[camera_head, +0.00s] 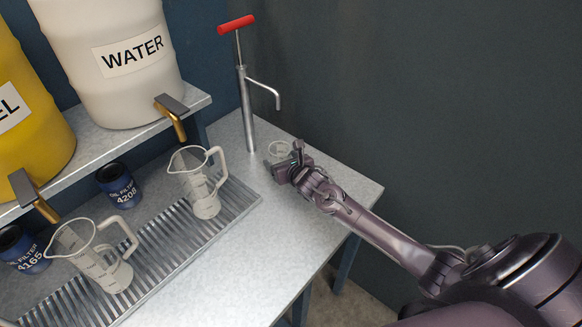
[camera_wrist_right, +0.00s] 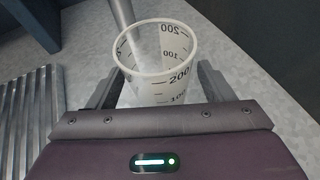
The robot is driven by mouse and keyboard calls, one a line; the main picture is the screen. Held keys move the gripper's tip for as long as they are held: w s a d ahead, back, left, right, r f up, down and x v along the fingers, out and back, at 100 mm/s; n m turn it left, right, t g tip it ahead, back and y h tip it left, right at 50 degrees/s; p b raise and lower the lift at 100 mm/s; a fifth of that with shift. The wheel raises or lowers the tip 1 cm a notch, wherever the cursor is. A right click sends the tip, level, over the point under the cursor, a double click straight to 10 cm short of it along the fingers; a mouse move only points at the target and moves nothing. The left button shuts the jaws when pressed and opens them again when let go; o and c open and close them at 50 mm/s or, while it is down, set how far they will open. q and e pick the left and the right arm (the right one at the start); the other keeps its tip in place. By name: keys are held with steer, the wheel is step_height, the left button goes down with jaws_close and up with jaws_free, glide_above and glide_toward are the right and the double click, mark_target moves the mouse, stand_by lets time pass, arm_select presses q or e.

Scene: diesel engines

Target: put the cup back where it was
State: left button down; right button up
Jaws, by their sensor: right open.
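The cup is a small clear measuring cup (camera_head: 281,149) standing upright on the metal table, under the spout of the hand pump (camera_head: 246,110). In the right wrist view the cup (camera_wrist_right: 160,72) has black marks such as 100 and 200. My right gripper (camera_head: 284,164) is open at the cup, and its fingers (camera_wrist_right: 158,92) stand on either side of it. I cannot tell whether either finger touches the cup. In the head view the gripper partly hides the cup. My left gripper is not in view.
Two clear jugs (camera_head: 203,187) (camera_head: 105,268) stand on a ribbed drain grate (camera_head: 241,200). A white WATER barrel (camera_head: 110,85) and a yellow barrel (camera_head: 30,130) with taps sit on a shelf. Blue oil filters (camera_head: 118,184) stand below it. The table's front right (camera_head: 270,255) is clear.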

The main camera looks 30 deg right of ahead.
steer(key=b+v, duration=0.1)
steer(key=v, duration=1)
steer(key=shift+s, duration=0.1)
